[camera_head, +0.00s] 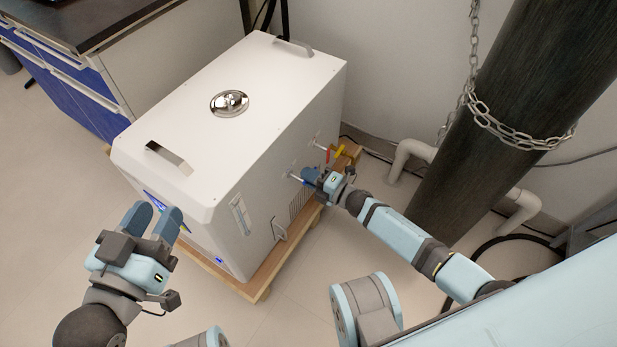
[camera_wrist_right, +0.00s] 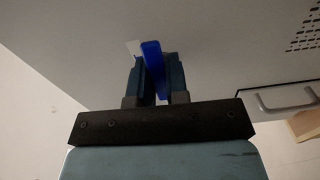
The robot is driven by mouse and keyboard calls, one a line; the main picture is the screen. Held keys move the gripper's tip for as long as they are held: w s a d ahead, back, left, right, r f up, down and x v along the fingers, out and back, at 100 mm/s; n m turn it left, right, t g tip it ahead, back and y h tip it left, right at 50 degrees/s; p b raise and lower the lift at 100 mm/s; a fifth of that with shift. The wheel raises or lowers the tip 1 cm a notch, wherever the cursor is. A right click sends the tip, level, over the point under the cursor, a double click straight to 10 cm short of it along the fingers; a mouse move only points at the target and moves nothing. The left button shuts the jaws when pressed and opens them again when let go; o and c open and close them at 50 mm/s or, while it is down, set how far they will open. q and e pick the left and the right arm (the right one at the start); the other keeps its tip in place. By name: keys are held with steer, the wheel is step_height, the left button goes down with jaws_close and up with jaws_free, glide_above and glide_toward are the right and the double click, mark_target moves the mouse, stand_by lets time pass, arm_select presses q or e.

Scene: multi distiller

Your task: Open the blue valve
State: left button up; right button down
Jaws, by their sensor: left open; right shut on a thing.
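The blue valve handle (camera_wrist_right: 153,68) shows in the right wrist view, between the two fingers of my right gripper (camera_wrist_right: 158,82). The fingers are shut on it, close to the side of the white machine (camera_head: 230,130). In the head view my right gripper (camera_head: 315,176) is at the machine's right side, and its fingers hide most of the blue valve there. My left gripper (camera_head: 152,222) is open and empty, in front of the machine's near left corner.
The machine stands on a wooden pallet (camera_head: 262,290). A thick dark cylinder with a chain (camera_head: 510,135) stands at the right, beside pale pipes (camera_head: 410,152). A blue-fronted cabinet (camera_head: 70,90) is at the upper left. The floor in front is clear.

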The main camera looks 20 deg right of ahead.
steer(key=shift+n, duration=0.4)
arm_select(q)
steer(key=shift+w, duration=0.1)
arm_select(e)
steer(key=c, duration=1.1)
jaws_free()
arm_select(q)
steer(key=r+p, duration=0.1)
steer(key=n+p, duration=0.1)
steer(key=s+r+p, duration=0.1)
steer(key=p, duration=0.1)
steer(key=shift+d+r+n, duration=0.25)
steer(key=shift+r+n, duration=0.05)
arm_select(e)
steer(key=v, duration=1.4)
